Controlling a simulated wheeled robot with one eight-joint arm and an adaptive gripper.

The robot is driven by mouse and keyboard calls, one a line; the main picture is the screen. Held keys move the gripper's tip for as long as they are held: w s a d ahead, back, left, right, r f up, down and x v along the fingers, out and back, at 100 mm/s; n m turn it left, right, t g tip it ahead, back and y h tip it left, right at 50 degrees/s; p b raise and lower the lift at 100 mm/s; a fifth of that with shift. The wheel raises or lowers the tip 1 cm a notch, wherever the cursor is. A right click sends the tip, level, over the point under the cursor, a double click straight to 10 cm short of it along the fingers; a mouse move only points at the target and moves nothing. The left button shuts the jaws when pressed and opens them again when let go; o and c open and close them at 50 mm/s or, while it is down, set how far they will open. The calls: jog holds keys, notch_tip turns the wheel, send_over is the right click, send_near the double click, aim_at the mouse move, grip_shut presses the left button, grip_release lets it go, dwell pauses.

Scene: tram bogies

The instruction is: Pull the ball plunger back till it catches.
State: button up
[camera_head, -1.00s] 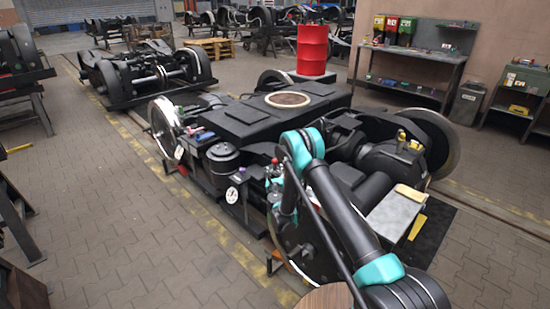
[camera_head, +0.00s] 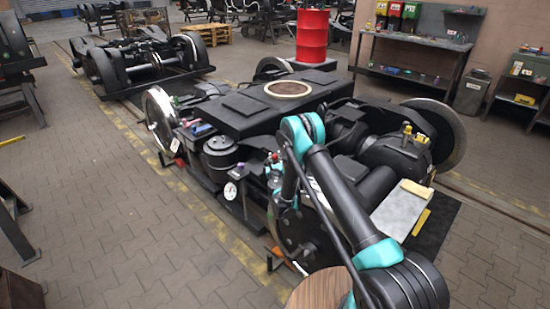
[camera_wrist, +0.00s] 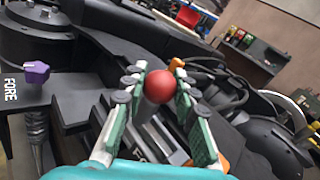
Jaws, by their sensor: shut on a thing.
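The ball plunger (camera_wrist: 158,87) shows in the wrist view as a red ball on a grey stem, in the middle of the picture.
A purple knob (camera_wrist: 36,72) stands left of my gripper, by a bracket marked FORE. A dark drum (camera_head: 220,155) and a white gauge (camera_head: 230,190) sit on the bogie's near side. A red barrel (camera_head: 312,36) stands behind.

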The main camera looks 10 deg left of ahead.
grip_shut()
jog(key=w+a, duration=0.1)
jog(key=a, duration=0.1)
jog(key=w+a, duration=0.3)
jog(key=a, duration=0.1)
jog(key=shift+w, duration=0.3)
jog(key=o, duration=0.6)
grip_release()
jog(key=shift+o, duration=0.2)
